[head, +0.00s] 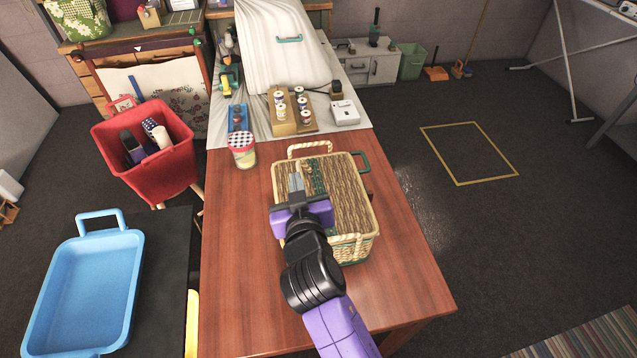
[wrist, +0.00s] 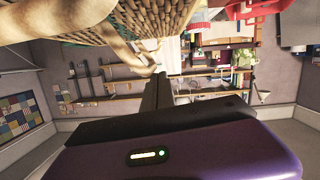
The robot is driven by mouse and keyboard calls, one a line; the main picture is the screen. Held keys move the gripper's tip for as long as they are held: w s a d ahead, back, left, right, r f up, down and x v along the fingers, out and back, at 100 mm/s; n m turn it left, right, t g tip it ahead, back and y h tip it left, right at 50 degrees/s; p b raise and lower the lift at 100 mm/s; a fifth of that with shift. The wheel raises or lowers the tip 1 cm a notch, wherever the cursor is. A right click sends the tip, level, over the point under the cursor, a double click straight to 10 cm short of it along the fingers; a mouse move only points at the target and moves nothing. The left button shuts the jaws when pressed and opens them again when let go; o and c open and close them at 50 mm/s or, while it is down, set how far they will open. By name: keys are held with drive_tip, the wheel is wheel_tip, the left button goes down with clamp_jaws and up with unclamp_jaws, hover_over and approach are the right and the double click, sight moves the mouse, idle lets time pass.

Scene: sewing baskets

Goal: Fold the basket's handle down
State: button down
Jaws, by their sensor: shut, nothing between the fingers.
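The woven wicker basket (head: 354,200) stands on the wooden table, with a brown ribbed top and a pale rim. A pale loop handle (head: 310,147) stands up at its far side. A green loop (head: 362,158) shows at its far right corner; I cannot tell whether it belongs to the basket. My gripper (head: 297,182) is shut and empty, over the basket's left part, hiding some of it. In the wrist view the basket's weave (wrist: 150,20) fills the top, with pale curved strands left of the gripper tips (wrist: 162,76). I cannot tell whether the tips touch the basket.
A jar with a checked lid (head: 242,150) stands left of the basket. Behind are a wooden spool rack (head: 283,122), a white box (head: 345,112) and a white cloth (head: 275,60). A red bin (head: 170,170) and blue tub (head: 85,285) are at left. The table's left front is clear.

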drive_tip(key=f+n+b, duration=0.1)
drive_tip(key=a+f+n+b, duration=0.1)
drive_tip(key=a+f+n+h+b, duration=0.1)
drive_tip(key=b, duration=0.1)
drive_tip(key=shift+s+a+n+t, duration=0.25)
drive_tip(key=shift+s+n+t, duration=0.05)
drive_tip(key=shift+s+n, duration=0.1)
drive_tip(key=shift+s+a+f+n+h+b, duration=0.1)
drive_tip(key=shift+a+f+n+h+b, duration=0.25)
drive_tip(key=shift+f+n+b, duration=0.5)
drive_tip(key=shift+a+f+n+t+h+b, duration=0.25)
drive_tip(key=shift+n+t+b, duration=0.15)
drive_tip(key=shift+n+b, duration=0.3)
drive_tip(key=shift+r, duration=0.1)
